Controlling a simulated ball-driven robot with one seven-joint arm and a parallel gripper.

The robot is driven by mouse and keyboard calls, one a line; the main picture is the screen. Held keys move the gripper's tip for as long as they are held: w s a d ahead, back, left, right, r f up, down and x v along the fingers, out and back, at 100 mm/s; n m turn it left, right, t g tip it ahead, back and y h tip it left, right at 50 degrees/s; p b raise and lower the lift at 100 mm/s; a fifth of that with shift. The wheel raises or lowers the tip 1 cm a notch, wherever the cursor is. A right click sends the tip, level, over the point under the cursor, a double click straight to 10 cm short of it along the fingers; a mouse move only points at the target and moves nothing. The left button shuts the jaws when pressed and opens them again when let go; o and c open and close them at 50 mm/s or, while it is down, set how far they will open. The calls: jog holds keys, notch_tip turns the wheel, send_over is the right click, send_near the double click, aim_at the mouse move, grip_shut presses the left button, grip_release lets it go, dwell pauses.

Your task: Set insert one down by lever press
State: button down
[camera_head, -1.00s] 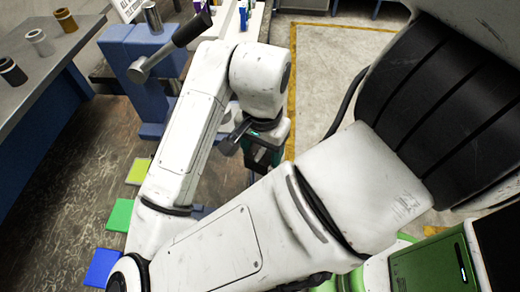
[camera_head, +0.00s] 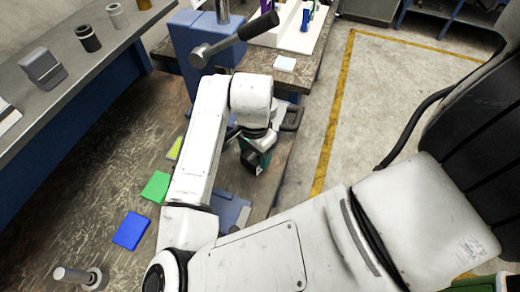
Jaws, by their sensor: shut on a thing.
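The blue lever press (camera_head: 186,40) stands at the upper middle, with its dark-gripped handle (camera_head: 258,26) reaching up and right. My gripper (camera_head: 254,168) is below and right of the press, beside my white forearm, pointing down over the brown bench. It is shut on insert one, but the insert and the fingertips are mostly hidden in this view. Cannot tell whether the insert touches the bench.
Green (camera_head: 156,187) and blue (camera_head: 131,231) pads lie on the brown bench (camera_head: 100,165). Several cylinders, one dark (camera_head: 88,40), and a grey block (camera_head: 43,69) stand on the grey bench at left. Floor is open at right.

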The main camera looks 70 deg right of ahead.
aim_at(254, 154)
jog(key=shift+w+f, duration=0.2)
jog(key=shift+f, duration=1.4)
jog(key=shift+f, duration=0.1)
jog(key=shift+c, duration=1)
grip_release()
jog(key=shift+f, duration=0.1)
notch_tip(254, 154, up, 12)
jog(key=shift+r, duration=0.15)
